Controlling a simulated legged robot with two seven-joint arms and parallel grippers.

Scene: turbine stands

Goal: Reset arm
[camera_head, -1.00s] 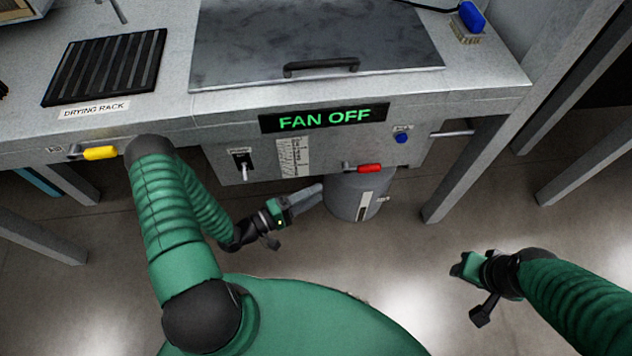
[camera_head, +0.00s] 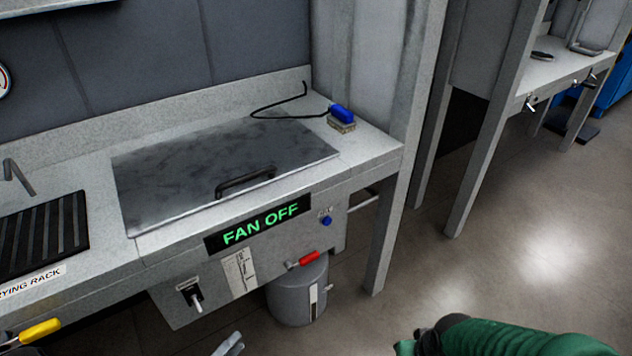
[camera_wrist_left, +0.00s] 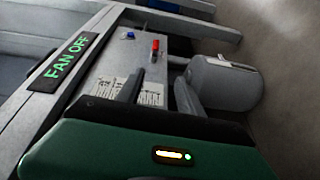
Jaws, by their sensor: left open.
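My left gripper (camera_head: 230,345) shows only as a grey fingertip at the bottom edge of the head view, in front of the bench. In the left wrist view its two fingers (camera_wrist_left: 158,92) stand apart and empty, facing the bench's control panel (camera_wrist_left: 112,70). My right arm (camera_head: 500,338) enters at the bottom right of the head view. Its green wrist end is cut off by the bottom edge, and its fingers are hidden.
A grey canister (camera_head: 298,296) hangs below. Open floor (camera_head: 530,220) lies right.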

